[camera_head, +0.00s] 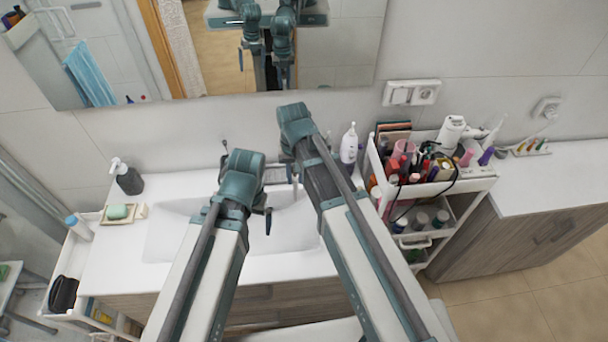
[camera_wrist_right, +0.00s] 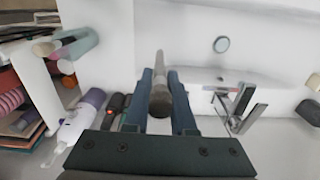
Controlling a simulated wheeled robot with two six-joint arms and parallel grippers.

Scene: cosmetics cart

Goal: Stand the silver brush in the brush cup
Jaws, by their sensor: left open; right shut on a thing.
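In the right wrist view my right gripper (camera_wrist_right: 160,92) is shut on a slim grey rod with a dark round end, which looks like the silver brush (camera_wrist_right: 159,68). In the head view the brush and the right fingers are hidden behind my right arm. My left gripper (camera_head: 267,220) is open above the basin, mostly hidden by its own arm; nothing shows in it. The brush cup is not clearly identifiable. A pink cup-like container (camera_head: 402,149) stands among crowded items on the cart top.
The white cart (camera_head: 478,184) stands right of the sink. A soap dish (camera_head: 118,212) lies left.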

